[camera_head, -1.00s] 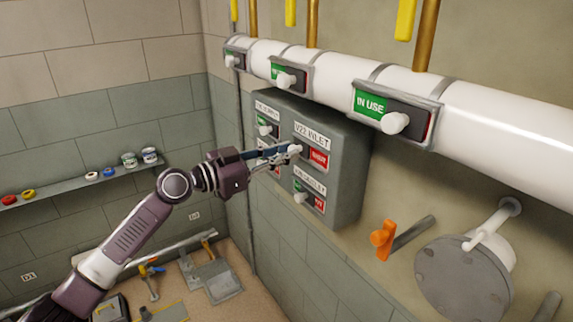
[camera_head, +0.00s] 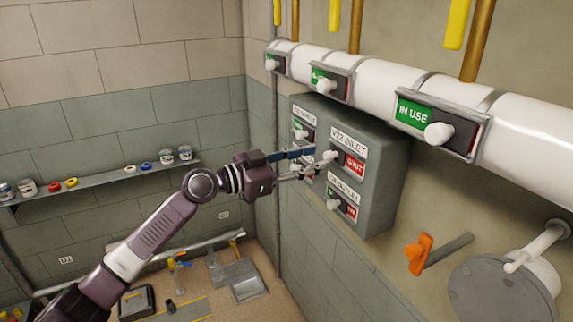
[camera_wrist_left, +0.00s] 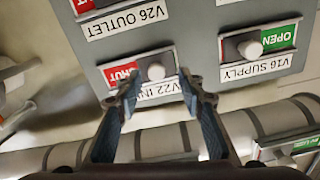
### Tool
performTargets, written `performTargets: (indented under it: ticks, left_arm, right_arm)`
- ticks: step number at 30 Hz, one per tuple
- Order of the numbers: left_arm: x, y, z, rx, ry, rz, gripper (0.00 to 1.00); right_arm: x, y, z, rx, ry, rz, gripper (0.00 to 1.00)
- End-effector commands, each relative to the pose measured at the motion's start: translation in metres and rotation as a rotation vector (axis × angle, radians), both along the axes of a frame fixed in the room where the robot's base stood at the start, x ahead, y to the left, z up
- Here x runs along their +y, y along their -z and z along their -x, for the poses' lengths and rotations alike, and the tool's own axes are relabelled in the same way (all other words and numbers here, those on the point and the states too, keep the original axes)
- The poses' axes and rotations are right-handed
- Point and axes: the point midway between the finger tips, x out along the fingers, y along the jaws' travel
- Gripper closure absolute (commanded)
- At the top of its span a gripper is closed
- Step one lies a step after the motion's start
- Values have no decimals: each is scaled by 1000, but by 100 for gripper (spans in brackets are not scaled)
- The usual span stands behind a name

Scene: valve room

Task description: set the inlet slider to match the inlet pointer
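The V22 inlet slider has a white knob (camera_head: 330,156) at the left end of its slot on the grey panel (camera_head: 385,175), with red "SHUT" showing to its right. The wrist view is upside down; there the same knob (camera_wrist_left: 155,71) stands beside the red label (camera_wrist_left: 122,73). My left gripper (camera_head: 313,162) is just left of the knob in the head view. In the wrist view its two fingers (camera_wrist_left: 160,92) are apart, with the knob seen between and beyond the tips; nothing is held. I cannot make out the inlet pointer. My right gripper is out of view.
A V26 outlet slider (camera_head: 334,204) and a V16 supply slider, green "OPEN" (camera_wrist_left: 277,38), share the panel. A white pipe (camera_head: 535,140) with "IN USE" sliders (camera_head: 438,133) runs above. An orange handle (camera_head: 418,255) sticks out at lower right.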

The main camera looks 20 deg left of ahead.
Motion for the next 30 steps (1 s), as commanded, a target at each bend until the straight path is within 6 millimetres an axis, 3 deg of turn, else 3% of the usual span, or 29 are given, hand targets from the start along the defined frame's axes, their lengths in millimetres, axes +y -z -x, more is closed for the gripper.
performTargets:
  ticks: [15, 30]
  left_arm:
    - [54, 1, 68, 2, -1, 0, 64]
    - [64, 0, 79, 0, -2, 0, 64]
  right_arm:
    - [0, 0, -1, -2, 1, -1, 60]
    - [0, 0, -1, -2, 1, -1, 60]
